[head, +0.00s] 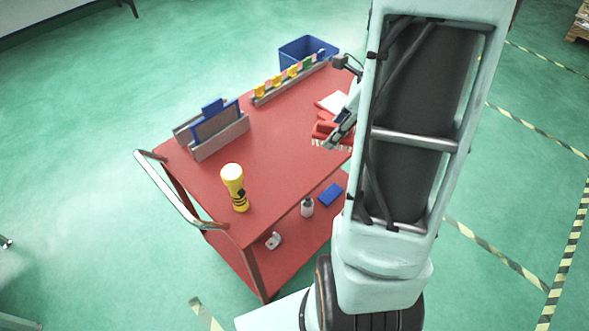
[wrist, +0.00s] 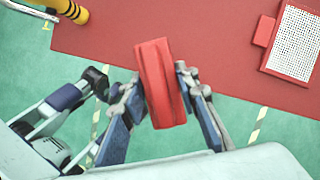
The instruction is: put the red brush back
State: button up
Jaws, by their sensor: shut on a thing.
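The red brush (wrist: 158,88) is between the two fingers of my gripper (wrist: 160,92), which is shut on it. In the wrist view I see the brush's long red body across the edge of the red cart top (wrist: 110,35). In the head view the brush (head: 322,130) shows beside my gripper (head: 340,127), with pale bristles pointing down, over the right side of the cart. I cannot tell how high it is. A white dotted panel with a red edge and red tab (wrist: 297,42) lies on the cart at right in the wrist view.
A yellow flashlight (head: 234,187) stands near the cart's front left. A grey holder with blue plates (head: 217,130) stands behind it. A rack with coloured tags (head: 290,78) lines the far edge, near a blue bin (head: 305,48). The middle of the top is clear.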

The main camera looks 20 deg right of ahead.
aim_at(314, 140)
jog(key=d+m, duration=0.1)
jog(key=m, duration=0.1)
jog(key=s+d+m+t+h, duration=0.1)
jog(key=s+d+m, duration=0.1)
jog(key=m, duration=0.1)
jog(key=shift+s+d+m+h+b, duration=0.1)
jog(key=shift+s+m+h+b, duration=0.1)
jog(key=shift+m+h+b, duration=0.15)
jog(key=w+a+f, duration=0.1)
jog(key=a, duration=0.1)
jog(key=w+a+f, duration=0.1)
jog(key=w+a, duration=0.1)
jog(key=w+a+f, duration=0.2)
jog(key=shift+w+a, duration=0.15)
jog(key=shift+a, duration=0.25)
jog(key=w+a+f, duration=0.1)
jog(key=w+a+f+b, duration=0.1)
jog(key=f, duration=0.1)
jog(key=a+f+b, duration=0.1)
jog(key=f, duration=0.1)
jog(key=shift+w+a, duration=0.15)
jog(key=shift+w, duration=0.25)
jog(key=shift+w+a+f+b, duration=0.1)
jog(key=shift+f+b, duration=0.15)
jog(key=shift+b, duration=0.05)
jog(key=f+b, duration=0.2)
jog(key=f, duration=0.1)
jog(key=shift+w+a+f, duration=0.15)
jog(key=shift+a+f, duration=0.05)
jog(key=shift+f, duration=0.1)
